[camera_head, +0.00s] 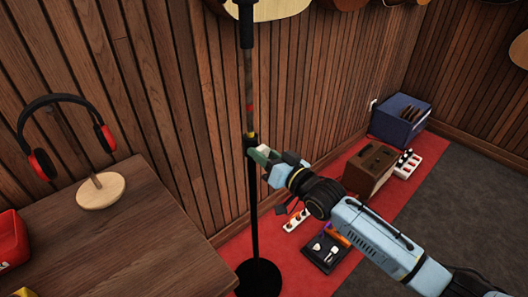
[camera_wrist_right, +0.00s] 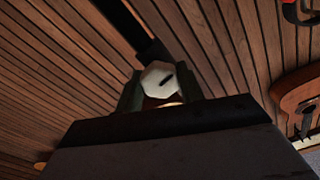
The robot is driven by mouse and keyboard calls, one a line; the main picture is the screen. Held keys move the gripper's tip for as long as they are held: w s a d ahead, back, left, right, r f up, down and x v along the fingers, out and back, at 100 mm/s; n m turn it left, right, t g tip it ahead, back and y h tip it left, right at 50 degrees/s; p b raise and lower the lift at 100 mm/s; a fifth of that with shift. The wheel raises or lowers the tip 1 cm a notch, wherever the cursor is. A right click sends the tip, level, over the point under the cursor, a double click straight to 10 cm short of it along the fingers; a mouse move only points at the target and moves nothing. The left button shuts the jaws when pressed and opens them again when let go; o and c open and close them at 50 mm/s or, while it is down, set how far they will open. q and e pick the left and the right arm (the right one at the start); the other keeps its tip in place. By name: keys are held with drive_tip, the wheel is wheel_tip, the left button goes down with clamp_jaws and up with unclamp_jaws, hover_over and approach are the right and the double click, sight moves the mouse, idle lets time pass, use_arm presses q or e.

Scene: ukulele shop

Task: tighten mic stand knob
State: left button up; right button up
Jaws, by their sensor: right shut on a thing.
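The black mic stand (camera_head: 254,200) stands upright on its round base (camera_head: 259,278) in the middle of the head view. My right gripper (camera_head: 256,153) is at the stand's clutch, partway up the pole, reaching in from the right. In the right wrist view the jaws (camera_wrist_right: 160,88) are shut on a pale faceted knob (camera_wrist_right: 158,79) with a dark mark on its face. The pole (camera_wrist_right: 150,45) shows dark just behind the knob. In the head view the knob is mostly hidden by the gripper. My left gripper is not in view.
A wooden table (camera_head: 150,245) at left holds a headphone stand (camera_head: 101,191) with headphones (camera_head: 38,163). On the red carpet are a brown amp (camera_head: 370,167), a blue crate (camera_head: 400,118), a power strip (camera_head: 297,220) and a dark tray (camera_head: 318,262). A slatted wall stands close behind the stand.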

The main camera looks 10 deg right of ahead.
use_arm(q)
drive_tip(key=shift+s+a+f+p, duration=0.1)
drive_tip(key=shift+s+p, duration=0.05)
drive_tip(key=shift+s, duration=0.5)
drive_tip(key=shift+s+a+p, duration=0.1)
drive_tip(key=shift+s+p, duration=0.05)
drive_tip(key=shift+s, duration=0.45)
use_arm(e)
drive_tip(key=shift+m, duration=0.9)
drive_tip(key=o, duration=1)
drive_tip(key=shift+s+d, duration=0.1)
drive_tip(key=shift+s+d+p, duration=0.2)
drive_tip(key=shift+s+p, duration=0.05)
drive_tip(key=shift+p, duration=0.15)
drive_tip(key=p+v, duration=0.3)
drive_tip(key=v, duration=0.1)
drive_tip(key=shift+s+d+r, duration=0.1)
drive_tip(key=shift+s+r, duration=0.05)
drive_tip(key=shift+s, duration=0.05)
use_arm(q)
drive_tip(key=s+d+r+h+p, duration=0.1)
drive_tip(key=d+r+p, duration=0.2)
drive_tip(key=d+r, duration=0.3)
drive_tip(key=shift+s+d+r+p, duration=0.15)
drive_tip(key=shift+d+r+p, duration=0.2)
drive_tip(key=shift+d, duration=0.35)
use_arm(e)
approach(265, 154)
drive_tip(key=shift+v, duration=1.65)
